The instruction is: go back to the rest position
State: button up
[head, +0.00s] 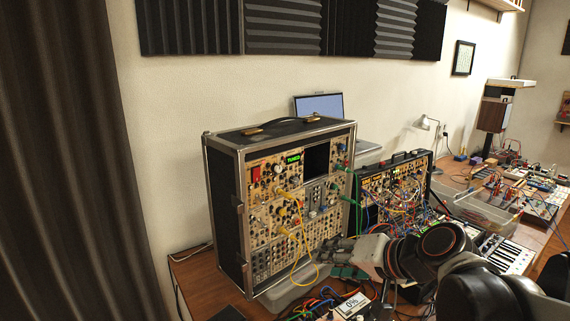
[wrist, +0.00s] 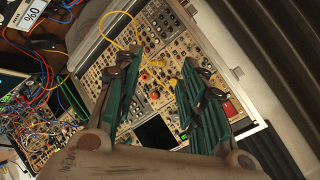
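My arm (head: 410,255) reaches in from the lower right of the head view. My gripper (head: 328,257) is in front of the lower right part of a tall black synth case (head: 224,205). In the wrist view my gripper (wrist: 161,60) has its two green fingers spread apart, with nothing between them. Behind them is the case's panel (wrist: 158,90), full of knobs and jacks. Yellow cables (head: 296,240) hang on the panel, and a green screen reads "TUNED". I cannot tell how far the fingertips are from the panel.
A second, smaller synth case (head: 392,188) with many patch cables stands to the right. A keyboard (head: 508,255) and a grey bin (head: 482,210) are beyond my arm. A small "0%" device (head: 352,306) and loose cables lie in front. A dark curtain (head: 70,160) hangs left.

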jog(key=s+d+f+n+h, duration=0.1)
jog(key=s+d+f+h, duration=0.1)
jog(key=s+d, duration=0.3)
jog(key=s+d+f+n+g+h, duration=0.1)
jog(key=s+d+f+n+h, duration=0.1)
jog(key=s, duration=0.8)
jog(key=d+f+h, duration=0.1)
jog(key=d+h, duration=0.1)
jog(key=h, duration=0.1)
jog(key=shift+d+f+g, duration=0.25)
jog(key=shift+d+g, duration=0.05)
jog(key=shift+d, duration=0.05)
dwell(1.7)
